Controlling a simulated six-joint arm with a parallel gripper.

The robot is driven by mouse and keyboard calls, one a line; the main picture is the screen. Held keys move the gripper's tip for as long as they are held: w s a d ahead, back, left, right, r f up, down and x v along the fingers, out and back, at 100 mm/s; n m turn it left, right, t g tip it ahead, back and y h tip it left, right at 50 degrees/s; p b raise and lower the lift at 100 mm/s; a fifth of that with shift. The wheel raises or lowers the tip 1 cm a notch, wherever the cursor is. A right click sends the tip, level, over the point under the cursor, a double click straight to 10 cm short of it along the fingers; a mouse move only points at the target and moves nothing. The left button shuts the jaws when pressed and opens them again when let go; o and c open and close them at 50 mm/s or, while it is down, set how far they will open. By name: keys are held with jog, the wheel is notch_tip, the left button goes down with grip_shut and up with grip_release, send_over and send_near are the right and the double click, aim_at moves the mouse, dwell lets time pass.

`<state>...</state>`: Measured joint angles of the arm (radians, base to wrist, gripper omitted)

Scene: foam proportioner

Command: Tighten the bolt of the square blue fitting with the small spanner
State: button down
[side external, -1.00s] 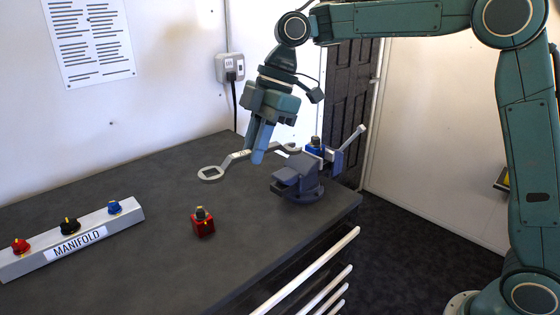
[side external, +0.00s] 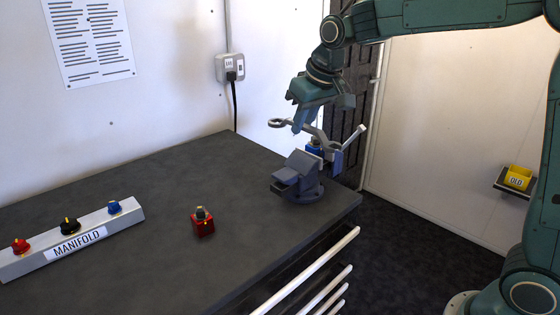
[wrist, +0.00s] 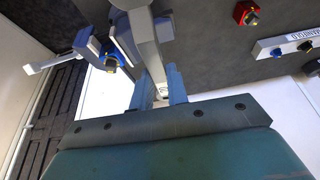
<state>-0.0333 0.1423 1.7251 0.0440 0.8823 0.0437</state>
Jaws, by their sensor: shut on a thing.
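My gripper (side external: 299,125) is shut on the grey spanner (side external: 312,130) and holds it in the air above the back right of the bench. The spanner's ring end points left; its other end reaches over by the blue fitting. I cannot tell whether the spanner touches the fitting.
A red fitting (side external: 202,223) stands on the open bench top (side external: 150,190). The manifold (side external: 75,243), with red, black and blue knobs, lies at the left. A pale bar (side external: 354,137) sticks up right of the vise. A yellow bin (side external: 517,177) marked OLD is at the far right.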

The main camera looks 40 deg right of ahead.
aim_at(316, 140)
jog(key=s+d+m+h, duration=0.2)
jog(key=d+m, duration=0.3)
jog(key=d, duration=0.1)
jog(key=shift+s+d+r+g, duration=0.25)
jog(key=shift+g, duration=0.05)
jog(key=shift+f, duration=0.25)
jog(key=shift+f, duration=3.45)
jog(key=shift+w+a+m+g+h, duration=0.35)
jog(key=shift+w+a+m, duration=0.35)
jog(key=shift+m, duration=0.7)
jog(key=shift+w+a+m+g+h, duration=0.3)
jog(key=shift+w+a+m, duration=0.45)
jog(key=shift+m, duration=0.65)
jog(key=shift+w+a+m+g+h, duration=0.45)
jog(key=shift+w+m, duration=0.4)
jog(key=shift+m, duration=0.55)
jog(key=shift+w+a+m+g, duration=0.25)
jog(key=shift+w+m+g, duration=0.25)
jog(key=shift+w+m, duration=0.65)
jog(key=shift+s, duration=0.2)
jog(key=shift+s+d, duration=0.1)
jog(key=shift+s, duration=0.05)
